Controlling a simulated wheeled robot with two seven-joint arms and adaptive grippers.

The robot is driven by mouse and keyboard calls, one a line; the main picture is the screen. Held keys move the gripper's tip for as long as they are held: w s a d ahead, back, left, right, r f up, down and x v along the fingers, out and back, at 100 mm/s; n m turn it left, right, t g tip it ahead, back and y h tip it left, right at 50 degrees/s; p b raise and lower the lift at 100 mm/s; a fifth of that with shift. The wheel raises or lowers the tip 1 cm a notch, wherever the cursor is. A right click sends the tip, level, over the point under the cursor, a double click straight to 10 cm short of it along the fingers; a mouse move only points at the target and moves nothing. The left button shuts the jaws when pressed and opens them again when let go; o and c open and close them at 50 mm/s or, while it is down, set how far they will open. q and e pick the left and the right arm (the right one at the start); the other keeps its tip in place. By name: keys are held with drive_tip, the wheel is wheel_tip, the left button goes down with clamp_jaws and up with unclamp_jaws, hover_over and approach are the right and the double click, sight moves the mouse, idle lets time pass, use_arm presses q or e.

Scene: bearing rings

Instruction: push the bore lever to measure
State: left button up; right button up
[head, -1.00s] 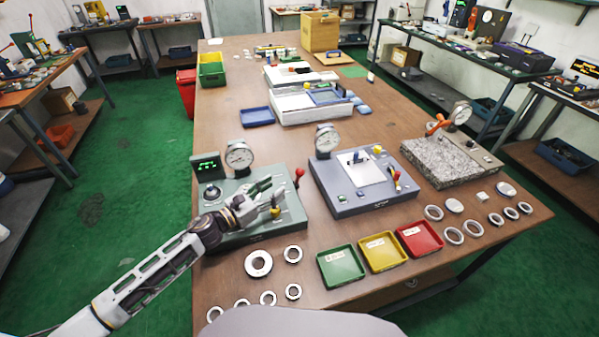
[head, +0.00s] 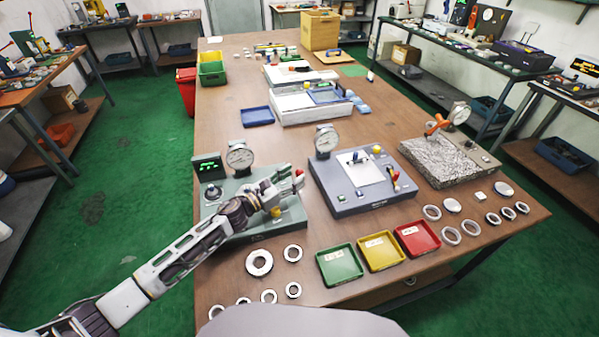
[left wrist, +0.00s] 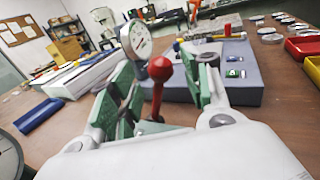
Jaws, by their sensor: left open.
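The green bore gauge stand (head: 294,217) is at the front left of the table, with a round dial (head: 240,156) and a green-lit display (head: 209,166). Its lever has a red ball knob (head: 299,174) at the stand's right side. My left gripper (head: 287,186) is over the stand, close to the lever, and partly hides it. In the left wrist view the red-knobbed lever (left wrist: 159,70) stands upright between the spread green-padded fingers (left wrist: 163,88). The gripper is open; whether a finger touches the lever I cannot tell. My right gripper is out of view.
A grey gauge stand (head: 362,190) with its own red-knobbed lever is just right. Green (head: 340,265), yellow (head: 381,251) and red (head: 417,238) trays lie in front of it. Several metal rings (head: 259,262) lie in front of the green stand and at the right.

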sight(297, 175)
use_arm(q)
drive_tip(key=shift+x, duration=1.75)
clamp_jaws()
